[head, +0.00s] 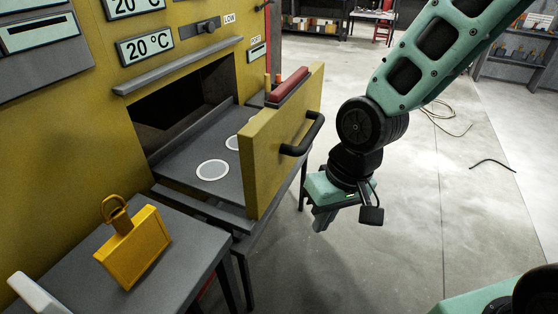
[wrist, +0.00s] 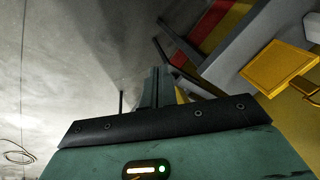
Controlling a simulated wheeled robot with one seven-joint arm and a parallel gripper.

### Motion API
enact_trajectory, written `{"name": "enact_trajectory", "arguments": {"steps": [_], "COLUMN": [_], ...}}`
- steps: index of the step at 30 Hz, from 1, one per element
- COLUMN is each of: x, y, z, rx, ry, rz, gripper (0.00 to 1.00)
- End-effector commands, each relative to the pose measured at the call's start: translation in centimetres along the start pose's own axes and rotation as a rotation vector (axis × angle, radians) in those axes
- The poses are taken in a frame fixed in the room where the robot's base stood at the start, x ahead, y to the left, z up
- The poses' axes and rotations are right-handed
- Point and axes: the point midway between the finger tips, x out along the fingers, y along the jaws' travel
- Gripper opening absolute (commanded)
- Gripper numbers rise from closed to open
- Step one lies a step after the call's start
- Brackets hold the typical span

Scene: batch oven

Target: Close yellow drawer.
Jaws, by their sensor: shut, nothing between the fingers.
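The yellow drawer (head: 258,157) is pulled out of the yellow oven front in the head view. Its grey floor carries white rings, and a dark opening shows behind it. A black bar handle (head: 305,136) is on the drawer's outer face. My gripper (head: 322,220) points down, shut and empty, to the right of the drawer front and lower than the handle, apart from both. In the wrist view my shut fingers (wrist: 158,85) show at the middle, with grey floor to the left; the drawer handle cannot be made out there.
A grey side table (head: 185,245) with a yellow padlock-shaped block (head: 134,246) stands left of the drawer; the block also shows in the wrist view (wrist: 278,66). A red-topped item (head: 288,85) sits behind the drawer front.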

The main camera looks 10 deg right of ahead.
Motion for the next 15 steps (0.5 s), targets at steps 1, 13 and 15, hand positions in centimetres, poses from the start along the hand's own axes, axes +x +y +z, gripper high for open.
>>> {"name": "enact_trajectory", "arguments": {"steps": [1, 13, 15], "x": [0.2, -0.5, -1.1], "y": [0.8, 6.1, 6.9], "z": [-1.2, -11.1, -12.2], "rx": [0.079, 0.654, 0.714], "ry": [0.014, 0.268, 0.305], "rz": [-0.042, -0.448, -0.497], "gripper": [0.00, 0.00, 0.00]}}
